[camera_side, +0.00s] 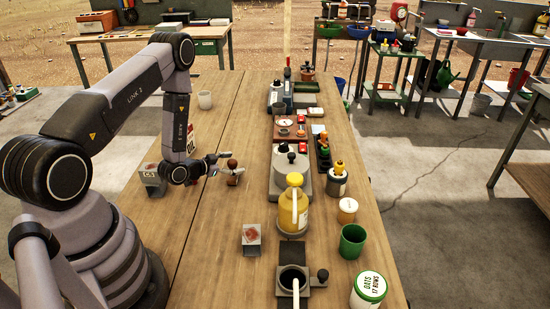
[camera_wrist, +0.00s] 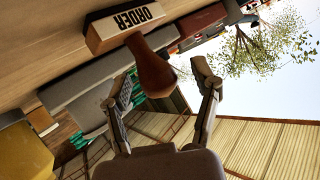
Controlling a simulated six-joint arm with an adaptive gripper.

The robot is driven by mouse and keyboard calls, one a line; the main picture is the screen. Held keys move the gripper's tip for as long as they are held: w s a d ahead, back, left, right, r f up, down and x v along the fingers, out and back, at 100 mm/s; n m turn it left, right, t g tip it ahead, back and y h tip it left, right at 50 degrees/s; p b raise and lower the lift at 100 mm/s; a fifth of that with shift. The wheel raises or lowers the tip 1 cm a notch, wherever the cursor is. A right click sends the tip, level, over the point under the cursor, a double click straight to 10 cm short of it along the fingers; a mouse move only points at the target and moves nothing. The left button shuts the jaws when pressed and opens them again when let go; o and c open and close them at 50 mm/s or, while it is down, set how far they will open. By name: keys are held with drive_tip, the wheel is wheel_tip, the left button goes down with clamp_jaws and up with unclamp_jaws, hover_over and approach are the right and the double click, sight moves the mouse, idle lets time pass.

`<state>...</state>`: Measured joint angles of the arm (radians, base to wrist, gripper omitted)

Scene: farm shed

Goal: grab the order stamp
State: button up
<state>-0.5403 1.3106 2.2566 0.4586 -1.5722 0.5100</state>
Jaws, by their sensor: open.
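The order stamp (camera_wrist: 122,26) has a brown wooden handle and a pale base face lettered ORDER. In the wrist view its handle points back toward my gripper (camera_wrist: 165,82), with one finger on each side of it. Gaps show between the handle and both fingers. In the side view the stamp (camera_side: 233,166) stands upright on the wooden table near its left part, at the tips of my gripper (camera_side: 225,165). My gripper is open and low over the table.
A grey block with a red mark (camera_side: 252,238) sits in front. A yellow bottle (camera_side: 293,210), grey machine (camera_side: 290,168), green cup (camera_side: 353,241) and jars line the right side. Bare wood lies between stamp and machine.

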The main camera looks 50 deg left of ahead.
drive_tip(key=c, duration=1.1)
clamp_jaws()
drive_tip(key=shift+r, duration=0.15)
